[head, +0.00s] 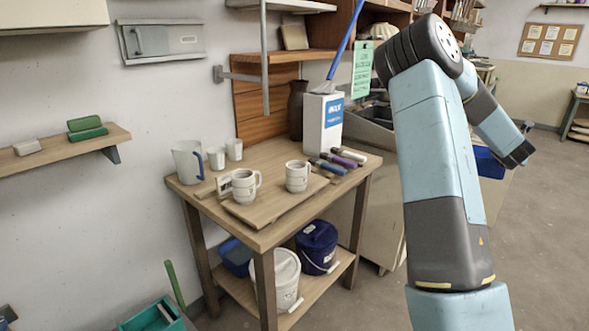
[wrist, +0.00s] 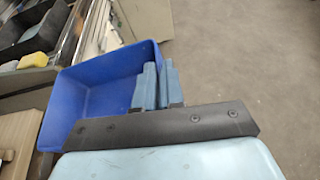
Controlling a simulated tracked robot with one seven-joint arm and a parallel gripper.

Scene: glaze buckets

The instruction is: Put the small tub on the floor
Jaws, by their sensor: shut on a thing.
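A small blue tub (wrist: 92,82) is in the wrist view, open at the top and empty as far as I see. My gripper (wrist: 160,75) is shut on the tub's right-hand wall, with a finger on each side of it. In the head view the tub (head: 487,163) shows partly behind my arm, beside the sink unit. I cannot tell whether its bottom rests on anything. The lower part of the tub is hidden by my wrist and arm.
Bare floor (wrist: 245,60) lies right of the tub. A wooden table (head: 262,238) stands at the left with mugs, a white box (head: 322,125) and brushes. White and dark blue buckets and another blue container (head: 236,258) stand on its lower shelf.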

